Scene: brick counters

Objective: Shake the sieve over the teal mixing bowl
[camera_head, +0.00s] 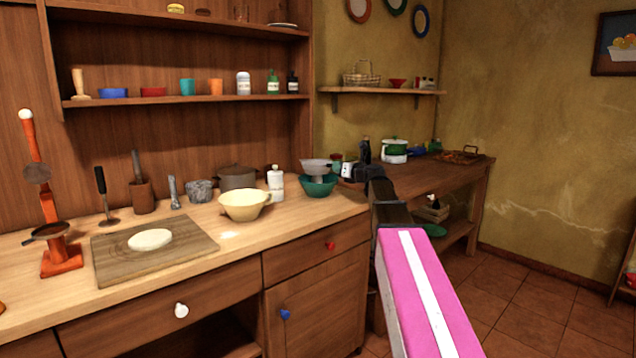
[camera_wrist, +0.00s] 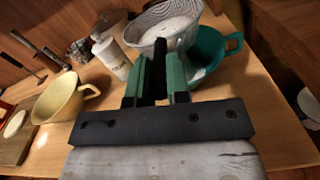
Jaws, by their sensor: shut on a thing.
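The grey sieve (camera_head: 314,168) is held level above the teal mixing bowl (camera_head: 319,187) at the right end of the counter. In the wrist view the sieve (camera_wrist: 143,30) holds white powder, and its dark handle (camera_wrist: 161,62) runs back between my fingers. My gripper (camera_head: 352,172) is shut on this handle; its green fingers (camera_wrist: 156,82) show in the wrist view. The bowl (camera_wrist: 206,58) shows below and to the right of the sieve there, with its handle at right. The inside of the bowl is mostly hidden by the sieve.
A cream bowl (camera_head: 245,207), a white bottle (camera_head: 276,184) and a grey pot (camera_head: 238,178) stand left of the teal bowl. A board (camera_head: 118,259) with dough (camera_head: 150,239) lies further left. The counter's right edge is close to the bowl.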

